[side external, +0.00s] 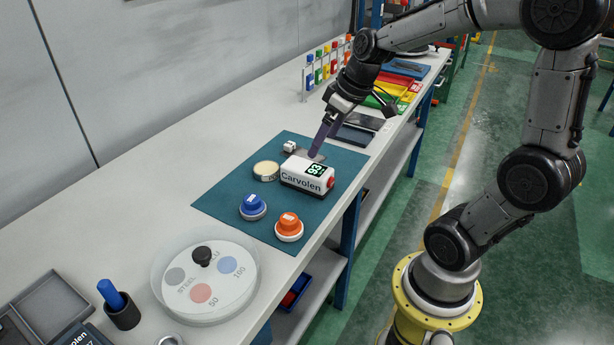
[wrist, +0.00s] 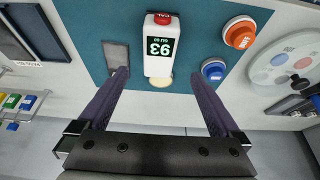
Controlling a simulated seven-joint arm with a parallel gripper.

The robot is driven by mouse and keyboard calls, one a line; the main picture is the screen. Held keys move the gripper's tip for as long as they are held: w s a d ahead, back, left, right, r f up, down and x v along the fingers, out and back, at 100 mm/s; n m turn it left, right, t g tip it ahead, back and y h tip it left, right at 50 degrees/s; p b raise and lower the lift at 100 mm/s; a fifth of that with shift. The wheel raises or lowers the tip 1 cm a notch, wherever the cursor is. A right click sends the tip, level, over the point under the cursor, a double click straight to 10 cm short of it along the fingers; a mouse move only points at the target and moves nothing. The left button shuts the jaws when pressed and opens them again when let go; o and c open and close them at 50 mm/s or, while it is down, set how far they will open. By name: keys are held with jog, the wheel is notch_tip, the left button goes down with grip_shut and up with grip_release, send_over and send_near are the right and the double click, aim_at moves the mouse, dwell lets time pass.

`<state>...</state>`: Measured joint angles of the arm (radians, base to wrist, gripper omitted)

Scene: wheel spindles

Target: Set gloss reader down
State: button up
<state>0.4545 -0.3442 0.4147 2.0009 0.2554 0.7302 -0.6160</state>
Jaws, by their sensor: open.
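The gloss reader (side external: 303,176) is a white box marked "Carvolen", with a dark display reading 93 and a red button on one end. The wrist view also shows the reader (wrist: 161,60) between my finger lines. My gripper (side external: 317,152) is open just behind and above the reader in the side view. In the wrist view my gripper's fingers (wrist: 158,82) are spread wide, with gaps on both sides of the reader. A grey metal plate (wrist: 117,56) lies beside it on the mat.
A round cream disc (side external: 266,171) lies near the reader. Blue (side external: 252,207) and orange (side external: 289,227) knobbed pieces stand at the mat's front. A round clear-covered dial tray (side external: 205,278) is nearer the camera. Coloured bottles in a rack (side external: 325,65) and trays stand farther back.

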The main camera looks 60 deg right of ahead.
aim_at(310, 168)
jog(key=x, duration=1.2)
jog(key=shift+f, duration=0.3)
jog(key=shift+f, duration=0.25)
jog(key=shift+w, duration=0.1)
grip_shut()
dwell(0.5)
